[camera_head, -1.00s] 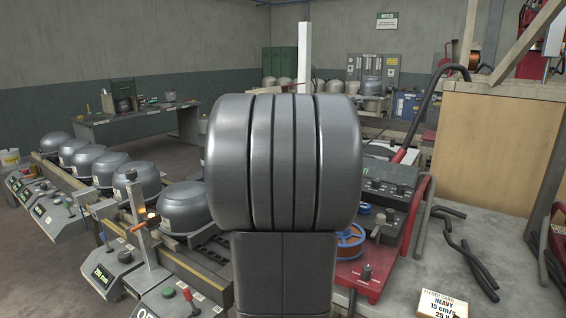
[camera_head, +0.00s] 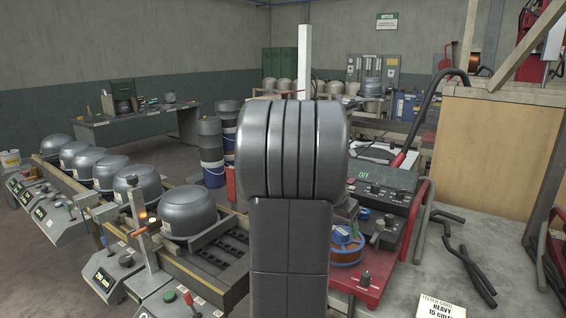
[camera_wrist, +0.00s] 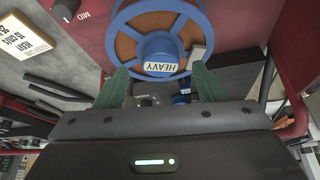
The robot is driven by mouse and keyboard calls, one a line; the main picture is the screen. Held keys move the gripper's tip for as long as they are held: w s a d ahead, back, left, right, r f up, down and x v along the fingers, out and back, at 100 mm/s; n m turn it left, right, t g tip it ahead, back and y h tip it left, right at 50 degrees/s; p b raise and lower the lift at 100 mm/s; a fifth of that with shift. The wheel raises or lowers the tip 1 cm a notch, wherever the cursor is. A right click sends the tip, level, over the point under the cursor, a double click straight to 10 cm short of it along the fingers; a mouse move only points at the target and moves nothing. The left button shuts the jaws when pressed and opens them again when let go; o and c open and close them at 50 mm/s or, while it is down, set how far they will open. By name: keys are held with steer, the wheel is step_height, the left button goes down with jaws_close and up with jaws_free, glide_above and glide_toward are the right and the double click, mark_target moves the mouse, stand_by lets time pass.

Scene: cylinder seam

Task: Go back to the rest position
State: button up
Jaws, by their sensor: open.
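My gripper (camera_wrist: 160,90) shows in the wrist view with two green fingers spread apart and nothing held between them. Beyond the fingertips is a blue wire spool (camera_wrist: 150,32) with copper-coloured wire and a hub label reading HEAVY. The gap between the fingertips and the spool is hard to judge. In the head view my large grey arm link fills the middle and hides my gripper. The same spool (camera_head: 346,245) sits on the red welding machine (camera_head: 365,290), just right of my arm.
A row of grey metal domes (camera_head: 187,210) stands along the rail at left, with control boxes (camera_head: 105,275) in front. A feeder card (camera_head: 446,307) and black bent rods (camera_head: 470,270) lie on the bench at right. A wooden cabinet (camera_head: 495,150) stands behind.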

step_height(320, 180, up, 9)
steer(key=p, duration=0.6)
steer(key=shift+r, duration=0.2)
